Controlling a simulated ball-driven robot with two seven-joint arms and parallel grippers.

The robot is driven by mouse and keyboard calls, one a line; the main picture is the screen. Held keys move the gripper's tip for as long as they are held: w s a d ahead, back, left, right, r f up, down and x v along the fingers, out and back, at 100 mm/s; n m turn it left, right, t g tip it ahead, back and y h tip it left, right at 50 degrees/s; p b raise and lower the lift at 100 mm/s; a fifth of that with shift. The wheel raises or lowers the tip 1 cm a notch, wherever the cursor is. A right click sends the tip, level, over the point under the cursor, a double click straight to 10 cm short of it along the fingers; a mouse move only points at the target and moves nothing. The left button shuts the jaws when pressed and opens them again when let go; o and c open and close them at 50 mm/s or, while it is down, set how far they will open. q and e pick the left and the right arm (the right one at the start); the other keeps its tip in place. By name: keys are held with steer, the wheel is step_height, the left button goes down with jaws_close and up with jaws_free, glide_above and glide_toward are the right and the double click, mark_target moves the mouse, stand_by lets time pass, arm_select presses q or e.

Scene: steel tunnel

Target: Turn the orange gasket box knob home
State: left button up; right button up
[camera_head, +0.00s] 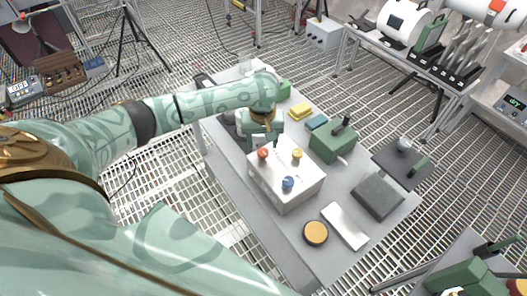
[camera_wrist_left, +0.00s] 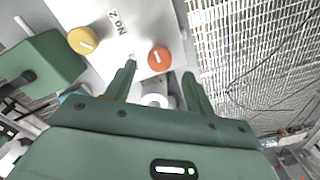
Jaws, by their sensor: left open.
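The white gasket box (camera_head: 283,198) stands on the grey table and has orange, yellow and blue knobs on top. The round orange knob (camera_head: 262,153) is at its left corner; in the left wrist view the knob (camera_wrist_left: 159,58) shows a pale line mark. My left gripper (camera_head: 263,144) is above that corner. In the left wrist view its two open fingers (camera_wrist_left: 159,70) point at the orange knob, with nothing gripped; I cannot tell whether they touch it. The yellow knob (camera_head: 297,154) and blue knob (camera_head: 288,183) are nearby. My right gripper is not in view.
On the table (camera_head: 300,239), a green box with a black handle (camera_head: 333,143) stands behind the gasket box to the right. A yellow-topped disc (camera_head: 316,233), a white slab (camera_head: 344,226) and a dark grey pad (camera_head: 377,196) lie toward the right and front.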

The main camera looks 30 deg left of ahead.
mark_target(263, 151)
arm_select(q)
step_height(263, 151, down, 3)
steer(key=shift+f+b, duration=0.2)
steer(key=shift+b, duration=0.35)
